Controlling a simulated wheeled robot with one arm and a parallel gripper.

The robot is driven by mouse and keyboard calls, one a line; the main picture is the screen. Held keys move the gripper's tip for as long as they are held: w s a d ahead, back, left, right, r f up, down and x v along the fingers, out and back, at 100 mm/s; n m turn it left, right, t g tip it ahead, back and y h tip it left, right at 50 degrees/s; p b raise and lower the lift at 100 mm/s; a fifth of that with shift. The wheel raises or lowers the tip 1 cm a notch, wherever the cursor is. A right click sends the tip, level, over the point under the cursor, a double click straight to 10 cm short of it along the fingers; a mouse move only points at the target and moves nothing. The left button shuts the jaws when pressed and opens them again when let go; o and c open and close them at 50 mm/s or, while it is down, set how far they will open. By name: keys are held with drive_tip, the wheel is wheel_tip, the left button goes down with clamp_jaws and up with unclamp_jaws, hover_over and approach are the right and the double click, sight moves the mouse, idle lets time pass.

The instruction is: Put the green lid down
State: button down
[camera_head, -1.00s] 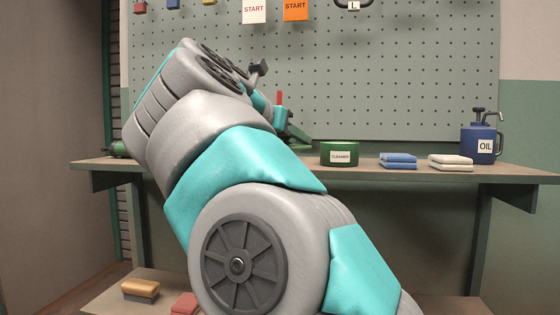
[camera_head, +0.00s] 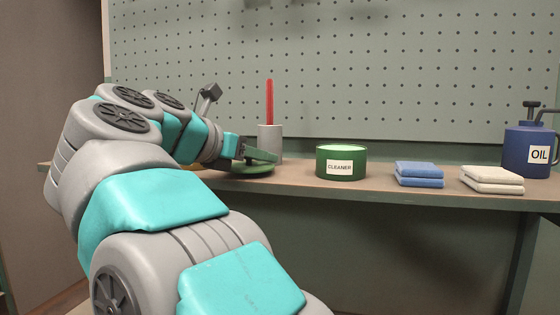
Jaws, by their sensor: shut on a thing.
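My gripper (camera_head: 262,157) is at the end of the teal and grey arm, low over the shelf. It is shut on the green lid (camera_head: 248,169), a flat dark green disc partly hidden by the jaws. The lid is level and at about the height of the shelf top; I cannot tell whether it touches. The green tin marked CLEANER (camera_head: 341,163) stands upright to the right, apart from the gripper. Its top shows pale green.
A grey cup (camera_head: 270,143) with a red stick (camera_head: 270,103) stands right behind the gripper. Blue cloths (camera_head: 419,174), white cloths (camera_head: 491,179) and a blue oil can (camera_head: 529,150) stand further right on the shelf (camera_head: 375,188). A pegboard (camera_head: 400,80) rises behind.

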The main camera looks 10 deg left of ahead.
drive_tip(key=shift+f, duration=0.5)
drive_tip(key=shift+f, duration=0.15)
drive_tip(key=c, duration=0.6)
unclamp_jaws()
drive_tip(key=shift+r, duration=0.25)
drive_tip(key=v, duration=1.2)
drive_tip(key=shift+s+f, duration=0.1)
